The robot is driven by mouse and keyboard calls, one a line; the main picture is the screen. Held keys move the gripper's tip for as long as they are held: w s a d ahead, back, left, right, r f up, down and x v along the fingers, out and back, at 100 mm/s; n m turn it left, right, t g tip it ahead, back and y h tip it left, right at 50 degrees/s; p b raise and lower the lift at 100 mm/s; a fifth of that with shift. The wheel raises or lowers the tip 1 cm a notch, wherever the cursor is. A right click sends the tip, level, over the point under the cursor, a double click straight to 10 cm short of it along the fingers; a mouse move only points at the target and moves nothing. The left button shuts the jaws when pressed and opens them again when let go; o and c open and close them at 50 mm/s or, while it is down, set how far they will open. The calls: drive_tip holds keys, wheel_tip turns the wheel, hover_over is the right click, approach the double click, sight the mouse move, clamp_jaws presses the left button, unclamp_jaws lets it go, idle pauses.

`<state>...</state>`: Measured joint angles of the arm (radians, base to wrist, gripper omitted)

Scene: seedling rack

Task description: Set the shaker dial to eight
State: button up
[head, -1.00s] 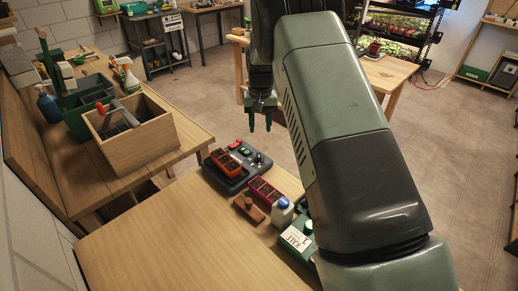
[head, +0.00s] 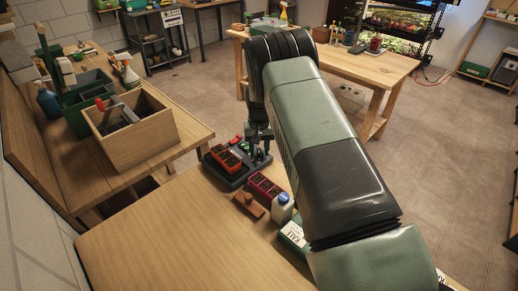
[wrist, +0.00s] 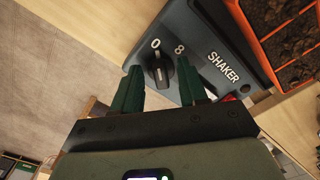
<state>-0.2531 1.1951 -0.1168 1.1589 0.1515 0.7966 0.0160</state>
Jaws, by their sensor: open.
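The shaker (wrist: 205,25) is a dark grey unit with white lettering; in the head view it stands at the table's far edge (head: 236,181). Its black dial (wrist: 161,73) has marks 0 and 8 beside it. The dial's pale line points toward the 0. My gripper (wrist: 160,68) is open, with one green finger on each side of the dial. I cannot tell whether the fingers touch it. In the head view my gripper (head: 260,146) is low over the shaker's right end, where it partly hides the controls.
An orange-red seedling tray (wrist: 285,45) sits on the shaker beside the controls. A dark red tray (head: 264,186), a wooden block (head: 248,206), a white bottle with a blue cap (head: 282,208) and a green box (head: 291,235) stand nearby. The table's left part (head: 165,225) is clear.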

clamp_jaws()
drive_tip(key=shift+m, duration=0.3)
drive_tip(key=m, duration=0.4)
drive_tip(key=shift+a+m, duration=0.2)
drive_tip(key=shift+m, duration=0.1)
drive_tip(key=shift+w+m, duration=0.15)
drive_tip(key=shift+m, duration=2.15)
unclamp_jaws()
